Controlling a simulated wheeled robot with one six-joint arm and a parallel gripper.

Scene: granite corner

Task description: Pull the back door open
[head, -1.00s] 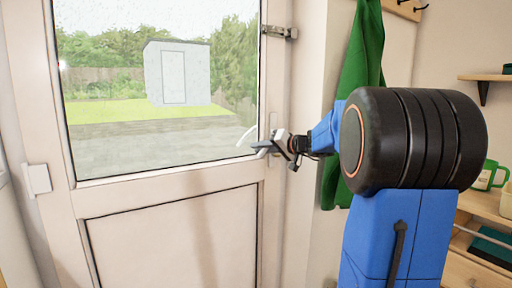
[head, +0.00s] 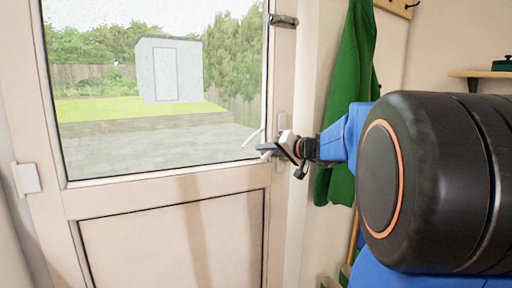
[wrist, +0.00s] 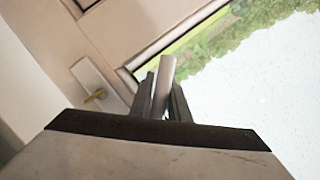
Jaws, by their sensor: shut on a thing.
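The back door (head: 170,200) is pale, with a large glass pane above and a framed panel below. I cannot tell whether the door stands slightly ajar.
A metal fitting (head: 284,20) sits high on the door's right edge, and a white hinge piece (head: 27,179) on its left. A green cloth (head: 345,100) hangs from a hook rail right of the door. A shelf (head: 480,74) is on the right wall.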

